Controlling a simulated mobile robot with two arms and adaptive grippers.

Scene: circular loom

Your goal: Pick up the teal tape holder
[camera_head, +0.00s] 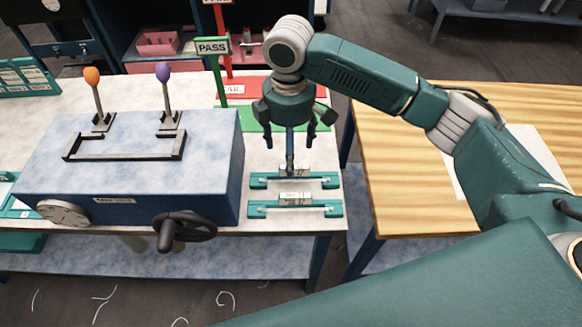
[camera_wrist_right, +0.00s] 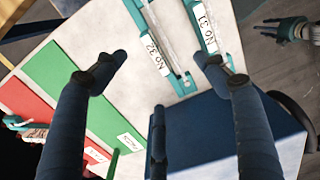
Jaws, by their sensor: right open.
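Two teal tape holders lie side by side on the white table, right of the blue loom box. The far holder (camera_head: 320,182) appears to be the one labelled No 32 in the right wrist view (camera_wrist_right: 187,84). The near holder (camera_head: 328,210) appears to be No 31 (camera_wrist_right: 236,79). My right gripper (camera_head: 289,145) points down over the far holder, fingers spread and empty. In the wrist view its fingertips (camera_wrist_right: 160,62) lie either side of No 32, apart from it. A teal hand with dark fingers (camera_wrist_right: 285,28), seemingly my left gripper, shows small; its opening is unclear.
The blue loom box (camera_head: 150,170) with levers and a handwheel (camera_head: 185,230) stands close left of the holders. Behind are a green PASS sign (camera_head: 212,46) and a red mat (camera_head: 260,85). A wooden table (camera_head: 395,170) stands right, across a gap.

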